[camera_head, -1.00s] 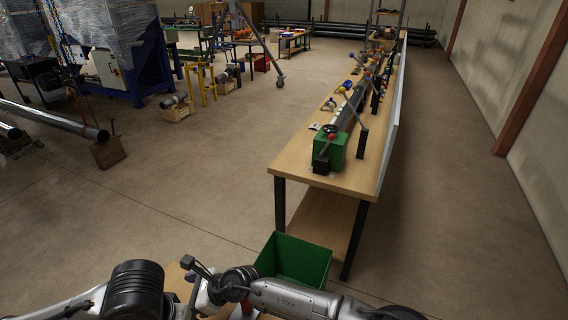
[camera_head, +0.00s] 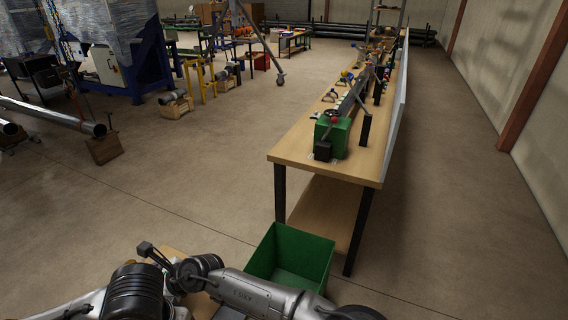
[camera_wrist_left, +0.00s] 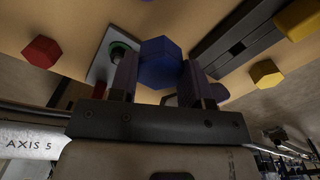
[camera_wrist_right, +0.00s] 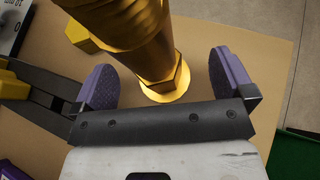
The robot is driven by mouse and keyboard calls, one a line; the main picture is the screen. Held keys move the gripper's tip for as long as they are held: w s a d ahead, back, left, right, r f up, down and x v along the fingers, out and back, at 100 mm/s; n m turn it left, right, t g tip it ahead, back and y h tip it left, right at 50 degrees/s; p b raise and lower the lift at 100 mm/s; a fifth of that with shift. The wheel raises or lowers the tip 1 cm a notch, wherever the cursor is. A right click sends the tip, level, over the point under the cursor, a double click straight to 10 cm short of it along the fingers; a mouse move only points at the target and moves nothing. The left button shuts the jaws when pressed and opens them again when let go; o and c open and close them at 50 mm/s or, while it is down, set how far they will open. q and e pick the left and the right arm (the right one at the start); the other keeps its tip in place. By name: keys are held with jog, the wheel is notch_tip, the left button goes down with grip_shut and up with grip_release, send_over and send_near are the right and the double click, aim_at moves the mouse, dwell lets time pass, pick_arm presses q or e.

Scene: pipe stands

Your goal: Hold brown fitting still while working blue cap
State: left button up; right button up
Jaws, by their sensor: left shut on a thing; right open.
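In the left wrist view a blue hexagonal cap (camera_wrist_left: 160,64) sits between the two fingers of my left gripper (camera_wrist_left: 158,76), which is shut on it. In the right wrist view a golden-brown fitting (camera_wrist_right: 158,60) with a hexagonal collar and round base stands on a tan board. My right gripper (camera_wrist_right: 166,70) is open, with one purple finger on each side of the fitting. Gaps show between the fingers and the fitting. The far side of the fitting is hidden. Neither gripper's fingers show clearly in the head view.
A red hexagonal piece (camera_wrist_left: 41,52) and a yellow one (camera_wrist_left: 265,72) are near the blue cap, as is a plate with a green-rimmed part (camera_wrist_left: 120,50). A green bin (camera_head: 289,258) stands before a long workbench (camera_head: 289,150). Open floor lies left.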

dwell(0.3)
jog(key=c, duration=1.6)
jog(key=o, duration=1.1)
jog(key=v, duration=1.2)
